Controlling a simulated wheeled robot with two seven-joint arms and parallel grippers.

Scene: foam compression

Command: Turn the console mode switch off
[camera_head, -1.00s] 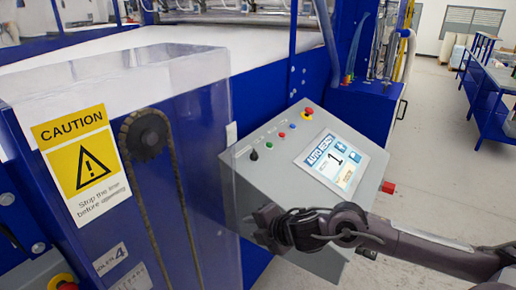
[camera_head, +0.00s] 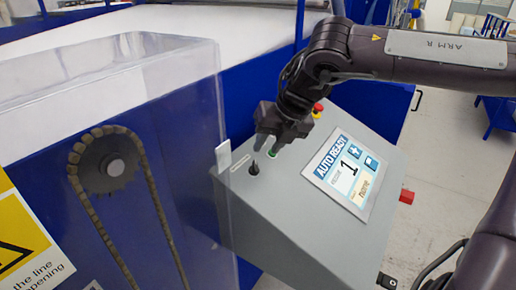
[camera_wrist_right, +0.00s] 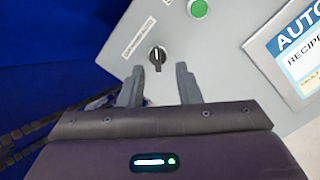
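The mode switch (camera_head: 253,168) is a small black knob on the sloped grey console (camera_head: 290,225). In the right wrist view the switch (camera_wrist_right: 157,55) has a pale pointer line running roughly up and down the picture. My right gripper (camera_head: 268,147) is above the console's upper left part, close to the switch. In the right wrist view its two fingers (camera_wrist_right: 160,82) are apart, with nothing between them, and the switch lies just beyond the tips. I cannot tell the exact height over the panel. My left gripper is not in view.
A green button (camera_wrist_right: 198,9) sits beside the switch. A screen (camera_head: 346,172) reading "AUTO READY" is to the right, and a red emergency button (camera_head: 317,109) is at the panel's top. A clear guard (camera_head: 190,90) over a chain drive stands left of the console.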

